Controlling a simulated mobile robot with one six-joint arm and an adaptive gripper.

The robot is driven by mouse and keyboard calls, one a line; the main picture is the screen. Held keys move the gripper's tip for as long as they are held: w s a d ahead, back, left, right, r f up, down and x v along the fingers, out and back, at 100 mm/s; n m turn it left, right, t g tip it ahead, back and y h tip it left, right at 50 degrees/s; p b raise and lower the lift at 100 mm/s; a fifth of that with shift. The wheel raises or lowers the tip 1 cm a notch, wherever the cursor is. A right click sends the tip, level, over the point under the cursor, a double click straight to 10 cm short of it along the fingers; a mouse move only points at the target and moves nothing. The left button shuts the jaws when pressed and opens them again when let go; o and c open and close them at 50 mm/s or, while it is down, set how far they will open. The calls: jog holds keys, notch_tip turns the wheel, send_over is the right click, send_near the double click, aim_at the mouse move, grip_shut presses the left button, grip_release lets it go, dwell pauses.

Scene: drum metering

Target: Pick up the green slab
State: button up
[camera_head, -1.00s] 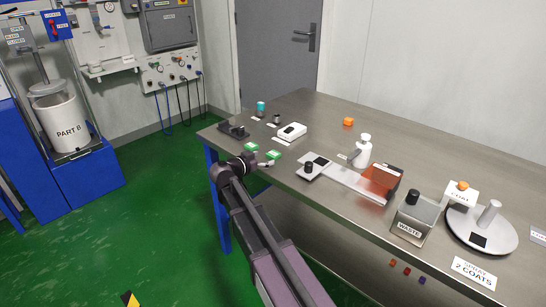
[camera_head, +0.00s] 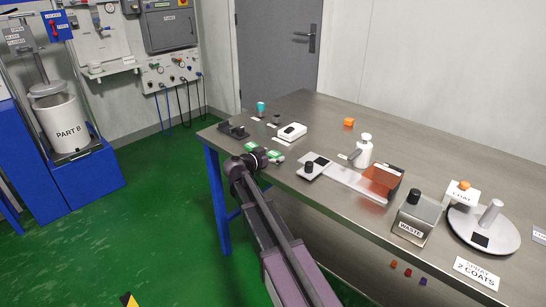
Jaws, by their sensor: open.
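Two small green pieces with white markings lie near the left front edge of the steel table (camera_head: 330,110). One green slab (camera_head: 251,146) is just behind my wrist. Another green slab (camera_head: 274,155) is at my gripper, to the right of the first. My gripper (camera_head: 277,158) reaches in over the table edge from the front, its fingers small and close to the second slab. The fingers are open. I cannot tell whether they touch it or are around it.
A dark tray (camera_head: 233,131), a white device (camera_head: 292,131) and a teal-topped item (camera_head: 261,107) stand behind. A black-knobbed plate (camera_head: 311,168), white bottle (camera_head: 363,150), orange guard (camera_head: 382,181) and waste box (camera_head: 415,219) are to the right.

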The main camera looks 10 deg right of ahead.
aim_at(273, 153)
dwell(0.3)
jog(key=c, duration=1)
jog(key=shift+c, duration=0.2)
jog(key=shift+r, duration=0.15)
notch_tip(273, 153, up, 4)
jog(key=p, duration=0.4)
jog(key=shift+f, duration=0.2)
jog(key=s, duration=0.5)
jog(key=s+d, duration=0.1)
jog(key=s, duration=0.4)
jog(key=s+r+p, duration=0.1)
jog(key=s, duration=0.5)
jog(key=shift+d, duration=0.35)
jog(key=shift+r, duration=0.15)
notch_tip(273, 153, up, 18)
jog(key=p, duration=1.8)
